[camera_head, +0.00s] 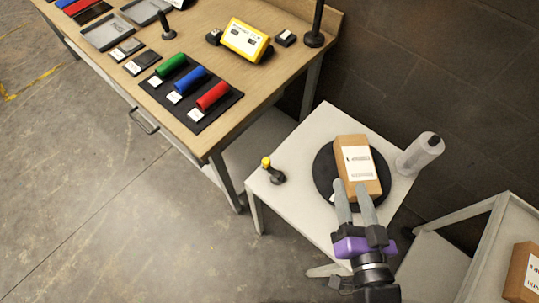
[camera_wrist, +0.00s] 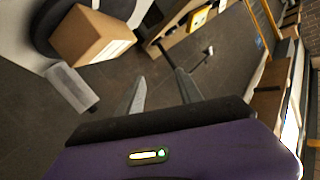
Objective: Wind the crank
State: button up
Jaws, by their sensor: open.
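A small black crank (camera_head: 276,177) with a yellow knob (camera_head: 266,162) sits on the left side of a white table (camera_head: 300,150). A black round turntable (camera_head: 325,172) is to its right, and a brown box (camera_head: 351,142) with a white label stands on it. My gripper (camera_head: 354,186) is open and empty. In the head view its fingers overlap the near edge of the turntable and box, to the right of the crank. The wrist view shows the fingers (camera_wrist: 160,74) apart, with the box (camera_wrist: 88,36) to their left. I cannot make out the crank there.
A grey bottle (camera_head: 419,152) stands at the table's right corner. A wooden workbench (camera_head: 200,20) at upper left holds green, blue and red cylinders and a yellow device (camera_head: 245,39). Another table (camera_head: 490,240) with a box is at lower right. Floor at left is clear.

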jog(key=w+a+f+m+g+y, duration=0.1)
jog(key=w+a+m+g+y, duration=0.2)
jog(key=w+a, duration=0.55)
jog(key=w+a+f+m+g+y, duration=0.15)
jog(key=w+a+m+g, duration=0.35)
jog(key=w, duration=0.7)
jog(key=m+g+h, duration=0.2)
jog(key=m+g, duration=0.3)
jog(key=g, duration=0.4)
send_near(267, 161)
jog(key=f, duration=0.2)
jog(key=shift+y, duration=0.35)
jog(key=shift+x, duration=3.5)
jog(key=shift+s+a, duration=0.1)
jog(key=shift+r, duration=0.1)
grip_shut()
